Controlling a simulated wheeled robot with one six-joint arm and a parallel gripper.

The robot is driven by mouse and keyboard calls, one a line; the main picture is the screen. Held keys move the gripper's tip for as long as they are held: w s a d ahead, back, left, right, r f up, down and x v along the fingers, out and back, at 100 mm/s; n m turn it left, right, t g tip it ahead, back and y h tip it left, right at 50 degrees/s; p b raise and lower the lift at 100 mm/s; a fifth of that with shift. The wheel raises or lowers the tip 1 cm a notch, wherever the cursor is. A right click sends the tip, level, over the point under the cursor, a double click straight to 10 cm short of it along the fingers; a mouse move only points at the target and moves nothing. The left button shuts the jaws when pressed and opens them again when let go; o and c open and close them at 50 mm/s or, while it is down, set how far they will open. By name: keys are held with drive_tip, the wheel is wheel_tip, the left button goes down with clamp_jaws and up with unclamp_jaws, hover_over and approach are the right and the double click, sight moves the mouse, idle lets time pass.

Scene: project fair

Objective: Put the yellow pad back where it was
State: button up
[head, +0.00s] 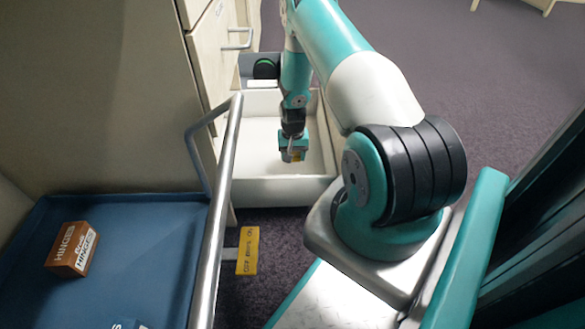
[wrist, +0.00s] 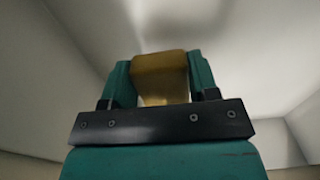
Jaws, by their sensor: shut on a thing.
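My gripper (head: 293,150) is shut on the yellow pad. In the wrist view the pad (wrist: 160,75) sits between the two teal fingers of the gripper (wrist: 160,85). In the head view only a small yellow bit of it shows at the fingertips. The gripper points down into an open white drawer (head: 283,190), over its inside. I cannot tell whether the pad touches the drawer floor. Pale drawer walls fill the wrist view around the pad.
A cart with a blue tray (head: 150,260) and a metal handle (head: 222,190) stands at the left, close to the drawer. A brown hinges box (head: 73,248) lies on the tray. A yellow label (head: 247,250) is low beside the cart.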

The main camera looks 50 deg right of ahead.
sight(293, 169)
drive_tip(key=shift+f+b, duration=1.05)
drive_tip(key=shift+f, duration=1)
drive_tip(key=shift+f, duration=0.1)
drive_tip(key=shift+f, duration=0.15)
drive_tip(key=o, duration=0.9)
wheel_tip(293, 169, up, 12)
drive_tip(key=p, duration=0.7)
drive_tip(key=shift+r, duration=0.25)
